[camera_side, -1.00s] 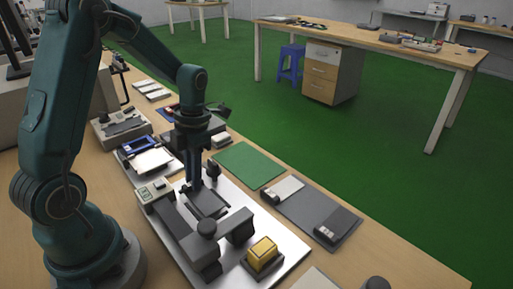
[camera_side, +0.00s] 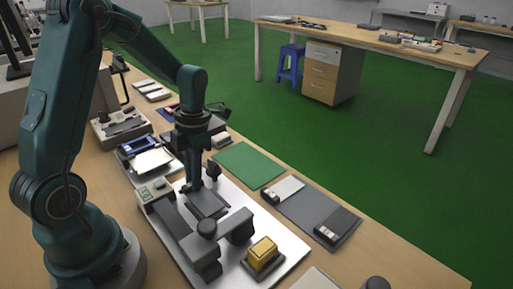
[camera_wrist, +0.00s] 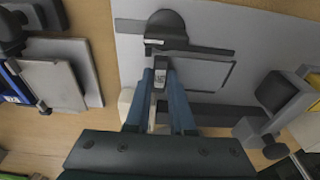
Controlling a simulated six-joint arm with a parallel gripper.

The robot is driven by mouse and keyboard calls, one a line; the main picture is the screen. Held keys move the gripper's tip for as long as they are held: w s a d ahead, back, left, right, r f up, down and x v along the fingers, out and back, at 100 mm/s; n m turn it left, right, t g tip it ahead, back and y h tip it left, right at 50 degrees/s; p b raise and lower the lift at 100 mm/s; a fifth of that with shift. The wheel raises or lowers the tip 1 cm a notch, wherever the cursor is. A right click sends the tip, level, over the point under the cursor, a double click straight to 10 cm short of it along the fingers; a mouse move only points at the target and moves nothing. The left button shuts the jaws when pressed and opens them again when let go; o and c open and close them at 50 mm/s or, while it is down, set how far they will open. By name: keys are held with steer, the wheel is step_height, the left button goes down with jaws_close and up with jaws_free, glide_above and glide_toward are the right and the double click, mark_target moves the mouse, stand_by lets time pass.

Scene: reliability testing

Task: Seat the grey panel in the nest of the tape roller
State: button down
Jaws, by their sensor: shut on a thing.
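The grey panel (camera_side: 208,204) lies flat and low over the nest of the tape roller, on the pale metal base plate (camera_side: 290,236). My gripper (camera_side: 191,187) is shut on the panel's near-left end, pointing down. In the wrist view the fingers (camera_wrist: 160,82) close on a small labelled piece at the panel's left edge, and the panel (camera_wrist: 205,76) stretches to the right within dark edges. I cannot tell whether it rests fully on the nest floor.
A yellow block (camera_side: 262,250) sits on a dark holder at the plate's front. A dark upright post (camera_side: 213,169) stands close behind the gripper. A green mat (camera_side: 248,165) and a grey tray (camera_side: 300,215) lie to the right. A small control box (camera_side: 155,191) is at left.

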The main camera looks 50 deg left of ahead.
steer(key=shift+f, duration=0.35)
stand_by(0.4)
steer(key=c, duration=0.7)
jaws_free()
steer(key=shift+r, duration=3)
